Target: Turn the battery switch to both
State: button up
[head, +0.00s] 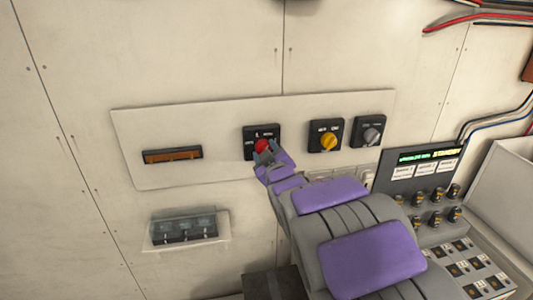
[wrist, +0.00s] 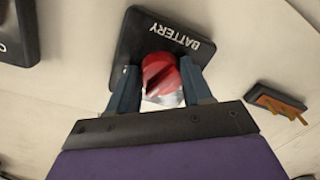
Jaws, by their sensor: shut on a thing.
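The battery switch is a black square plate (head: 250,133) with a red knob (head: 261,145), on the pale wall panel. In the wrist view the black plate (wrist: 137,42) reads "BATTERY", and the red knob (wrist: 160,73) sits between the two fingers. My gripper (head: 267,155) reaches up to the knob from the lower right; in the wrist view my gripper (wrist: 160,88) is shut on it with a finger on each side. The knob's pointer and the position marks are partly hidden, so I cannot tell its setting.
Right of the battery switch are a yellow-knob switch (head: 328,143) and a grey-knob switch (head: 371,134). An orange-brown strip in a dark frame (head: 172,155) is on the left. A clear-covered box (head: 184,229) is below. A control console (head: 425,185) stands right of my arm.

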jog(key=shift+f, duration=0.2)
jog(key=o, duration=1)
jog(key=shift+s+a+r, duration=0.15)
jog(key=shift+s, duration=0.05)
jog(key=shift+c, duration=0.2)
jog(key=shift+o, duration=0.4)
jog(key=shift+w, duration=0.1)
